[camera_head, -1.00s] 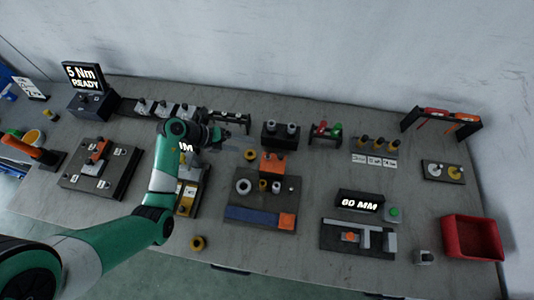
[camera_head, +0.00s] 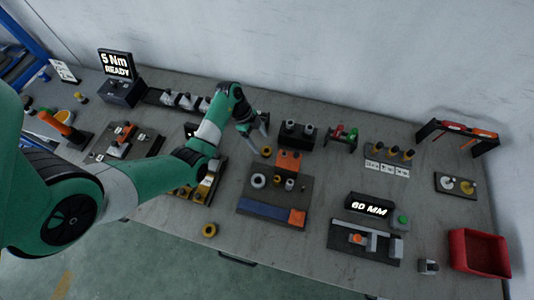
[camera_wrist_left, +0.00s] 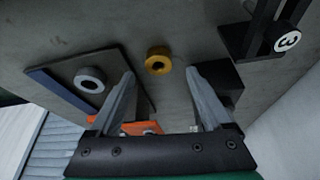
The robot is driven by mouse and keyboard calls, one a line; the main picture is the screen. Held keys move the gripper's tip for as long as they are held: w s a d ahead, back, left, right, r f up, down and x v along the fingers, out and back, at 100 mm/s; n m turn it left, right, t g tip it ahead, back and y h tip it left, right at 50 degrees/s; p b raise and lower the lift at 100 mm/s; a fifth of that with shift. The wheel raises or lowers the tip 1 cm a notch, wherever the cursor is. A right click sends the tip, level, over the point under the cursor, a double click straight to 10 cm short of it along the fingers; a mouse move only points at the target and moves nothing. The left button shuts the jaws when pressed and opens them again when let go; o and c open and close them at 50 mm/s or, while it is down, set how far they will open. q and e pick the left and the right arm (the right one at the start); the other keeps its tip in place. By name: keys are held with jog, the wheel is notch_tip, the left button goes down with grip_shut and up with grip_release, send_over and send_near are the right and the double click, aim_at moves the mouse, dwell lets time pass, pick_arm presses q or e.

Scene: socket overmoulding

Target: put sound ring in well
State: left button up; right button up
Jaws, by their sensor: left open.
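A brass-yellow ring (camera_head: 266,151) lies on the bare table behind the dark board (camera_head: 270,205). It also shows in the left wrist view (camera_wrist_left: 158,61), ahead of and between my fingertips, not touched. A second brass ring (camera_head: 209,230) lies near the table's front edge. A grey ring (camera_head: 258,181) sits on the board and shows in the left wrist view (camera_wrist_left: 90,79). I cannot tell which ring is the sound one, nor make out a well clearly. My left gripper (camera_head: 260,129) is open and empty, just behind the first brass ring, pointing down.
An orange block (camera_head: 288,161) stands at the board's back edge, near the ring. A black block with grey pegs (camera_head: 297,133) stands right of my gripper. A red bin (camera_head: 479,253) is at the far right. The table between the front brass ring and the board is clear.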

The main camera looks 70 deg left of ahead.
aim_at(265, 149)
pick_arm(q)
jog(key=shift+d+b+x, duration=0.2)
jog(key=shift+b+x, duration=1.05)
jog(key=shift+x, duration=1.5)
jog(key=shift+r, duration=0.1)
jog(key=shift+c, duration=0.3)
grip_shut()
